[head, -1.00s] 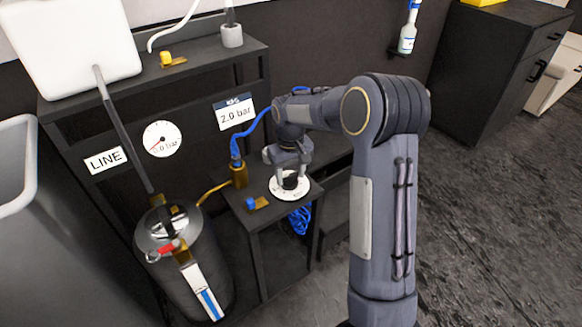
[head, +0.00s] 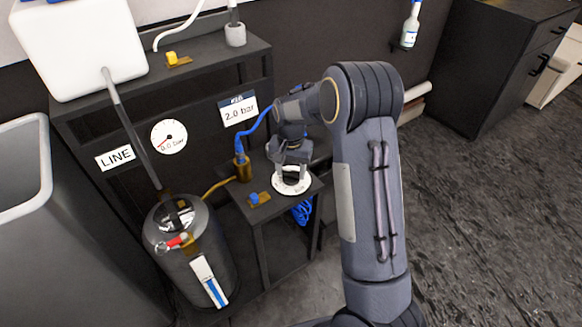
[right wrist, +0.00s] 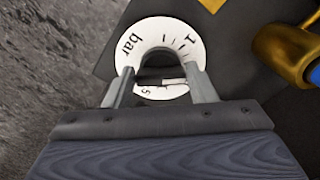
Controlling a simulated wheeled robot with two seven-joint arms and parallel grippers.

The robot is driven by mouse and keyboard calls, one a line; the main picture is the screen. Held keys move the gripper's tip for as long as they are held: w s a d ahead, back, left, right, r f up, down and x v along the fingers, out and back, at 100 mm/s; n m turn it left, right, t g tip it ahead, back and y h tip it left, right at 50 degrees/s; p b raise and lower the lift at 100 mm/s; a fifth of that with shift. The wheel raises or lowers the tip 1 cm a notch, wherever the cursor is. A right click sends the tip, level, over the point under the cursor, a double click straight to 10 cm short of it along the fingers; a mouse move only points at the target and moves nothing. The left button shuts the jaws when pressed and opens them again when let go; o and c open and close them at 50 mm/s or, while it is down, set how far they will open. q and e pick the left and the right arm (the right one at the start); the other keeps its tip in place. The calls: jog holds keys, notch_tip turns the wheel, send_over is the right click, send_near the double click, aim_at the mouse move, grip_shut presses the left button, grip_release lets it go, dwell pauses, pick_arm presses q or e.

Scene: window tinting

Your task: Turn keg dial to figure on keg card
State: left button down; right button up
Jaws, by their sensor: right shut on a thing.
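The keg card (head: 238,111) reads 2.0 bar and hangs on the dark rack in the head view. The keg dial (head: 279,187) is a white disc with a dark knob on the small side stand. In the right wrist view the dial (right wrist: 189,45) shows "bar", tick marks and figures, partly hidden by the fingers. My right gripper (head: 291,172) is shut on the dial's knob from above, and its fingers (right wrist: 160,88) straddle the knob in the wrist view. Which figure the knob points at is not clear. My left gripper is not in view.
A metal keg (head: 192,250) with a red-handled fitting stands left of the stand. A round gauge (head: 169,137) reading 0.0 bar and a LINE label (head: 115,158) are on the rack. A small blue valve (head: 255,198) and a brass fitting (head: 242,168) with a blue hose sit beside the dial.

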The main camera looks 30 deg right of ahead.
aim_at(291, 173)
dwell(0.3)
jog(key=o, duration=1)
notch_tip(291, 173, up, 8)
jog(key=shift+f+p, duration=0.1)
jog(key=shift+p, duration=0.65)
